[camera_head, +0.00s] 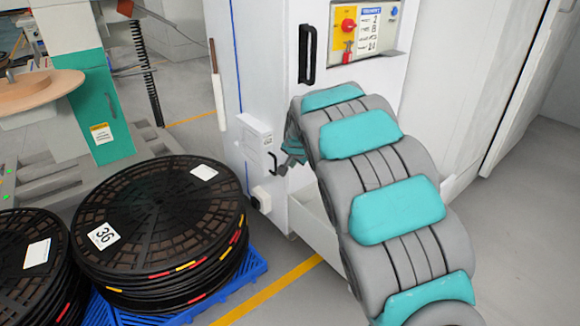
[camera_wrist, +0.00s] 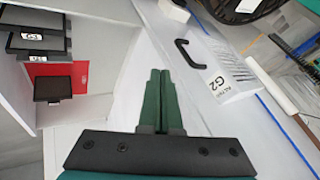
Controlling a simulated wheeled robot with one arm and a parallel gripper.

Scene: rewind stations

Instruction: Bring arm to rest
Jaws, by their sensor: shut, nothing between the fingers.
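My gripper shows in the wrist view (camera_wrist: 160,75), with its two green fingers closed together and nothing between them. In the head view my grey and teal arm (camera_head: 375,170) reaches forward to the white cabinet (camera_head: 270,65). My gripper (camera_head: 290,150) is partly hidden behind the arm there, close to a small white box with a black handle (camera_head: 258,140) on the cabinet's side. The wrist view shows this box, labelled G2 (camera_wrist: 222,75), to the right of the fingers. I cannot tell whether the fingers touch the cabinet.
Stacked black reels (camera_head: 160,215) stand on a blue pallet (camera_head: 245,275) at left. A teal and white machine (camera_head: 95,90) stands behind them. The cabinet has a control panel (camera_head: 365,28). An open compartment with dark, labelled items (camera_wrist: 40,45) shows in the wrist view. Floor is clear at right (camera_head: 530,220).

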